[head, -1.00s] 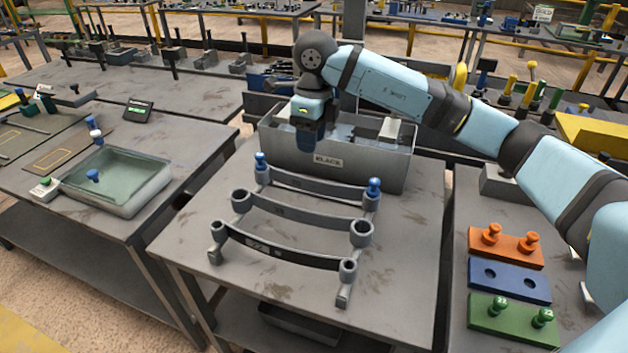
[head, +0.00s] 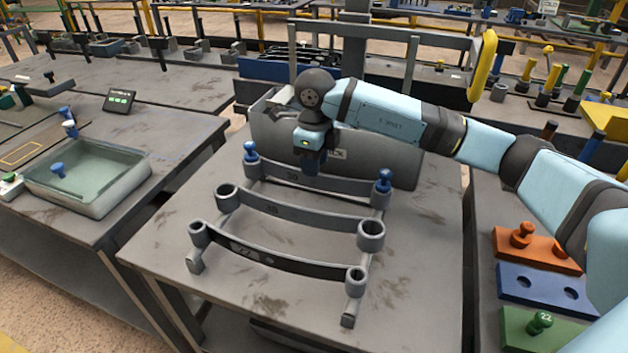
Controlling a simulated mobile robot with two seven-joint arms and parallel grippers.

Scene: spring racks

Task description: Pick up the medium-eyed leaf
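Three dark curved leaves lie across a grey stand on the table. The back leaf (head: 340,187) has a blue pin in each end eye, the left pin (head: 250,151) and the right pin (head: 384,180). The middle leaf (head: 290,209) has the widest-looking open eyes. The front leaf (head: 270,252) has smaller open eyes. The pins hide the back leaf's eye size. My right gripper (head: 311,166) points down at the middle of the back leaf, very close to it. Its fingers are small and dark, so neither their opening nor contact can be told. My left gripper is not in view.
A grey bin (head: 385,160) stands right behind the rack. A liquid-filled tray (head: 95,207) is on the left table.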

